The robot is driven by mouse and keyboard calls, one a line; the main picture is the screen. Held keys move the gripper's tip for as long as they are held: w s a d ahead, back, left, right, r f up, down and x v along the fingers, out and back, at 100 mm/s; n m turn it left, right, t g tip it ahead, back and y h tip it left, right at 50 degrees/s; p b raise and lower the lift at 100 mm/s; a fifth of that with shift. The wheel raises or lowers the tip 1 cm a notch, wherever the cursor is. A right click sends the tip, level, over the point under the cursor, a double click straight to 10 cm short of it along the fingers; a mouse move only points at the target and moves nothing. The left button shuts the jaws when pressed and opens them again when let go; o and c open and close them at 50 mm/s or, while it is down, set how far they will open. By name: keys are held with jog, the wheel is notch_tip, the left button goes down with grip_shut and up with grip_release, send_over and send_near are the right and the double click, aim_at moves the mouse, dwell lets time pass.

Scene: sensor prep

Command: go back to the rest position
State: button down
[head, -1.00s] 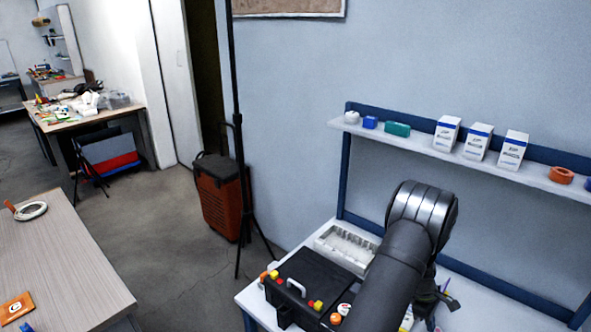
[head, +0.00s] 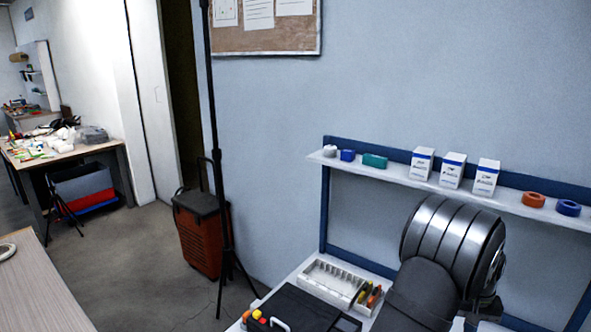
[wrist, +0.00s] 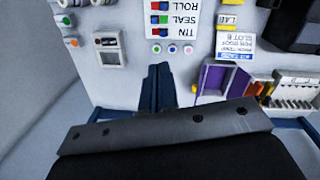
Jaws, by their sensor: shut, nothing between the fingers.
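My gripper (wrist: 158,88) shows in the wrist view as two dark blue fingers, shut together with nothing between them. It points over the white bench surface (wrist: 125,20). In the head view my arm stands in front of the bench at the lower right, and the gripper is hidden behind it.
A black case (head: 290,312) and a white rack (head: 335,282) with orange-handled tools stand left of my arm. A wall shelf (head: 400,178) holds boxes and tape rolls behind it. A purple holder (wrist: 215,78) and a sign (wrist: 173,18) show in the wrist view.

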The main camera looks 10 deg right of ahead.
jog(key=f+m, duration=0.1)
jog(key=f, duration=0.1)
jog(key=s+f+m, duration=0.1)
jog(key=f+m+t, duration=0.1)
jog(key=f, duration=0.1)
jog(key=shift+s+d+f, duration=0.25)
jog(key=shift+d+f, duration=0.05)
jog(key=shift+d, duration=0.1)
jog(key=c, duration=1.8)
grip_release()
jog(key=shift+r, duration=0.2)
jog(key=o, duration=1.8)
jog(key=r, duration=0.3)
jog(key=s+a+r, duration=0.1)
jog(key=r, duration=0.2)
jog(key=s+a+r, duration=0.1)
jog(key=r, duration=0.2)
jog(key=shift+s+a, duration=0.15)
jog(key=shift+c, duration=0.2)
jog(key=shift+o, duration=0.2)
jog(key=shift+s+a, duration=0.1)
notch_tip(320, 180, down, 10)
jog(key=shift+r, duration=0.2)
